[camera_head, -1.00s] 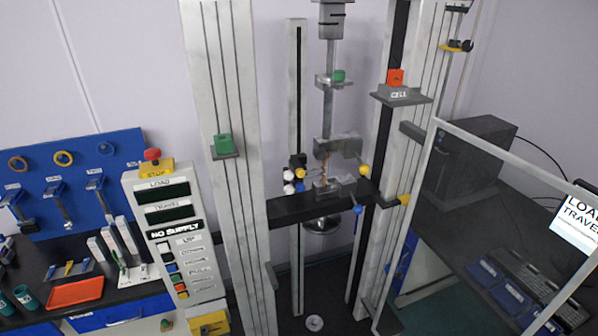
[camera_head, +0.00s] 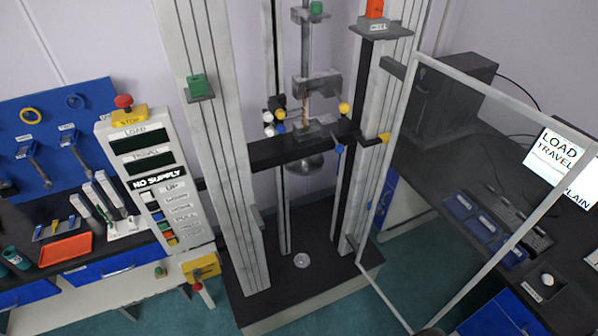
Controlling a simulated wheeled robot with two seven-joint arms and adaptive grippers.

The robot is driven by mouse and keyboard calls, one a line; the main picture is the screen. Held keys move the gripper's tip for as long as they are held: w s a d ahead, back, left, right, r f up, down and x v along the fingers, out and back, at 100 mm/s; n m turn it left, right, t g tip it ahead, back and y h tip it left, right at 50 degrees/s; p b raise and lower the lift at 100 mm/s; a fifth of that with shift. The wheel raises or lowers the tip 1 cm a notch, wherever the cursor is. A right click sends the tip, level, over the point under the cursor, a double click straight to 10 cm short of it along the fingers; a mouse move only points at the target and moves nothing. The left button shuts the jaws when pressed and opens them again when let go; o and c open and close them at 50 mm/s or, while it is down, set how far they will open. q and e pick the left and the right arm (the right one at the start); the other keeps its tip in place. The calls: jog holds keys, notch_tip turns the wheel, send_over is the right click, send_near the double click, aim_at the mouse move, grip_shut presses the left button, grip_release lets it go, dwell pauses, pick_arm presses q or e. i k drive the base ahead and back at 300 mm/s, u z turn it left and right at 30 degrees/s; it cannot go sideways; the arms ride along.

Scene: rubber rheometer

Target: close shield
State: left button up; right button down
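The shield is a clear panel in a light grey frame (camera_head: 491,92). It stands swung open on the right side of the test machine, angled out toward me and to the right. Its left edge runs along the machine's right column (camera_head: 377,190). A yellow latch-like part (camera_head: 384,138) sits on that column near the shield's left edge. The front of the machine between the two columns is uncovered. Neither of my grippers is in view.
A control panel (camera_head: 150,180) with a red stop knob stands left of the machine's left column (camera_head: 222,160). A blue tool board (camera_head: 60,130) and an orange tray (camera_head: 66,250) are farther left. Green floor shows in front.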

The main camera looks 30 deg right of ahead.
aim_at(577, 137)
jog(key=z, duration=1.4)
jog(key=k, duration=0.4)
jog(key=z, duration=0.65)
jog(key=i, duration=0.5)
jog(key=z, duration=0.05)
